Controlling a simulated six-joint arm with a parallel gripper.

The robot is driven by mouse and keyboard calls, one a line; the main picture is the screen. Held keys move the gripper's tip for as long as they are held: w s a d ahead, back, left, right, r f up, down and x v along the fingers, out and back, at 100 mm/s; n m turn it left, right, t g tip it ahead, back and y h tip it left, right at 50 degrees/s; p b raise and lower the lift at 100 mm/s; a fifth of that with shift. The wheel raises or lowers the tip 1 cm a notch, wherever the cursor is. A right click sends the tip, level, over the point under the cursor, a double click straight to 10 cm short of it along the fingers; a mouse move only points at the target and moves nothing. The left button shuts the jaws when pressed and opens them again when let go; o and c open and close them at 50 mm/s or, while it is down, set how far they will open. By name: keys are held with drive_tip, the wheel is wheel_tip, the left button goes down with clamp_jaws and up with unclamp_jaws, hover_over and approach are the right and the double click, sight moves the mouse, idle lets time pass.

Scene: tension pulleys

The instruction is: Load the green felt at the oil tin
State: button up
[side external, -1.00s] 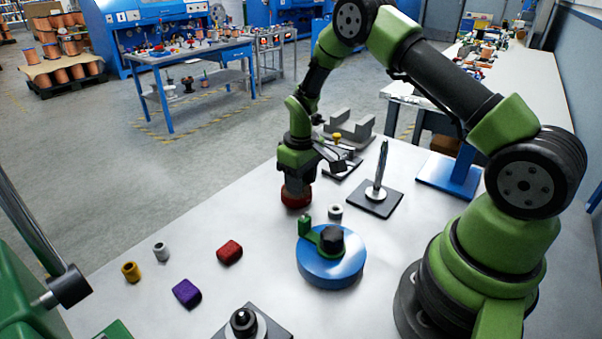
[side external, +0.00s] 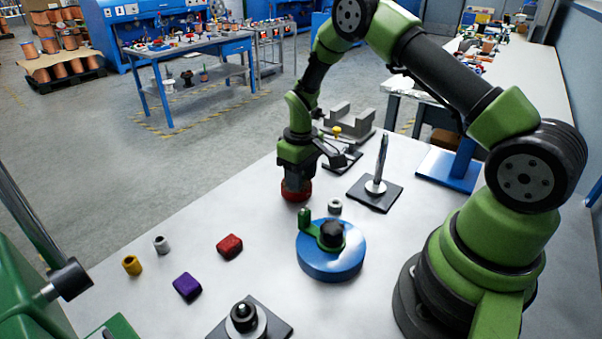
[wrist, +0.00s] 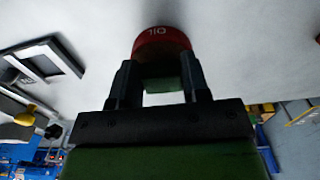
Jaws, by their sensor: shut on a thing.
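The red oil tin (side external: 297,194) stands on the table under my gripper in the side view. It also shows in the wrist view (wrist: 162,42), with the letters OIL upside down. My gripper (wrist: 161,90) points down at the tin and is shut on the green felt (wrist: 163,86). The felt shows as a small green piece between the fingers, against the tin in the picture. I cannot tell whether it touches the tin or sits in it. In the side view the felt is hidden by my gripper (side external: 297,182).
A blue disc with a green arm (side external: 322,265) and a small grey ring (side external: 335,206) stand nearby. A metal post (side external: 380,165) rises from a dark plate to the right. Red (side external: 229,246) and purple (side external: 187,287) blocks lie front left.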

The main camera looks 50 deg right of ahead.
drive_tip(key=shift+f, duration=0.45)
idle(1.1)
drive_tip(key=shift+r, duration=0.1)
drive_tip(key=shift+r, duration=3.5)
